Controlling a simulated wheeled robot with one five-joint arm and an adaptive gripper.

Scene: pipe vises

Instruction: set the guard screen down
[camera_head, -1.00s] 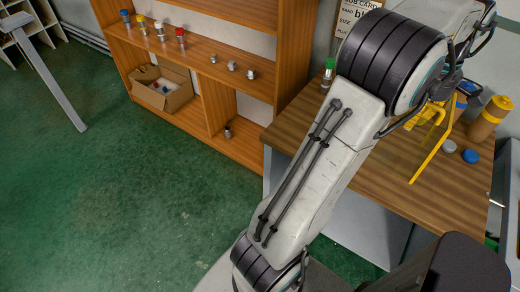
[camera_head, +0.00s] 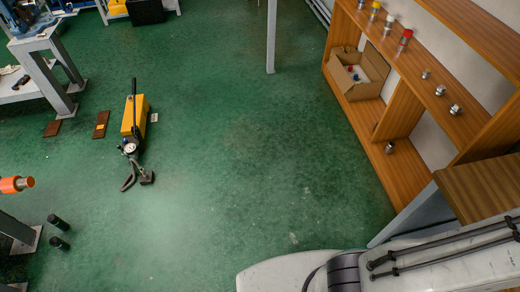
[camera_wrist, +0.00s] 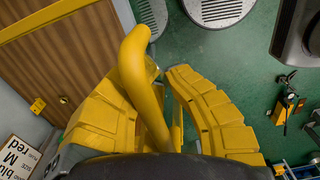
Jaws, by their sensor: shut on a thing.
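In the wrist view my gripper (camera_wrist: 160,85) has its yellow segmented fingers closed around a thick yellow bent tube, which looks like the handle of the guard screen (camera_wrist: 135,62). A yellow bar crosses the upper left of that view over brown wood; it may be part of the screen's frame, but I cannot tell for sure. Most of the screen is hidden or out of frame. In the head view neither the gripper nor the screen shows.
A yellow pump (camera_head: 134,117) stands on the green floor, with two dark cylinders (camera_head: 58,232) at lower left. A wooden shelf (camera_head: 395,85) holds a cardboard box (camera_head: 358,75) at right. A bench corner (camera_head: 485,187) juts in below it. The middle floor is clear.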

